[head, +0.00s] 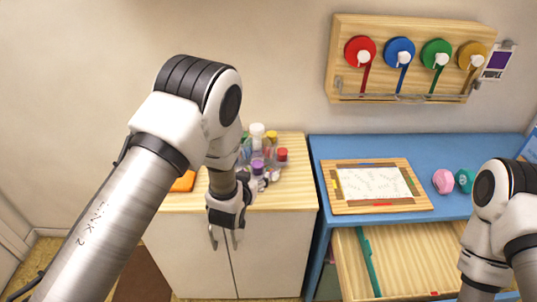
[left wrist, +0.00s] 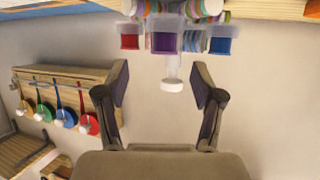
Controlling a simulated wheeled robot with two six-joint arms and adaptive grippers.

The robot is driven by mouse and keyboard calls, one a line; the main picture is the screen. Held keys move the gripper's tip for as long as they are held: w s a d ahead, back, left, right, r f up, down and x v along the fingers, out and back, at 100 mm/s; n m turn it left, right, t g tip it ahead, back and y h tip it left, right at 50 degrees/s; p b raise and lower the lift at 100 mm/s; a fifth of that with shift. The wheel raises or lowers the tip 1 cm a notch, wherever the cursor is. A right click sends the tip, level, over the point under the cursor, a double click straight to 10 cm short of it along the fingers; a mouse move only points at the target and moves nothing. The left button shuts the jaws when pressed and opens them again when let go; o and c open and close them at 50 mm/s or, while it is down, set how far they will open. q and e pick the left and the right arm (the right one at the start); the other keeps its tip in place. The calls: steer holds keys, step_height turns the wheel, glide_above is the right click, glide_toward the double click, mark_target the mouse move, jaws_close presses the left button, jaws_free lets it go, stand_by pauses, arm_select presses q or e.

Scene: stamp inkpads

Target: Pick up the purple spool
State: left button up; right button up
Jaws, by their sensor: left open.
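A purple-topped piece (head: 257,166) stands among a cluster of small jars on the wooden cabinet top. In the left wrist view, which looks upside down, a purple block-like part (left wrist: 166,43) shows at the top centre behind clear plastic, between red and blue ones. I cannot tell for sure whether it is the purple spool. My left gripper (head: 226,240) points down in front of the cabinet, open and empty; its fingers (left wrist: 162,85) are apart in the left wrist view, with the cluster beyond them. My right gripper is out of view; only my right arm shows.
A wall rack (head: 345,38) holds red, blue, green and yellow spools, with a purple-marked card (head: 498,60) at its right end. A blue table (head: 325,150) carries a wooden board (head: 420,205) and pink and teal rolls. A drawer (head: 400,262) is open below.

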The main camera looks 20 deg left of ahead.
mark_target(256, 169)
arm_select(q)
steer(key=x, duration=0.2)
steer(key=p+x, duration=0.1)
steer(key=x, duration=0.1)
steer(key=p+x, duration=0.1)
steer(key=x, duration=0.2)
steer(key=shift+a, duration=0.35)
steer(key=shift+s+r, duration=0.1)
steer(key=shift+r, duration=0.05)
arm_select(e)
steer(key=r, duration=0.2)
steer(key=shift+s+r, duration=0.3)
arm_select(q)
steer(key=c, duration=1.1)
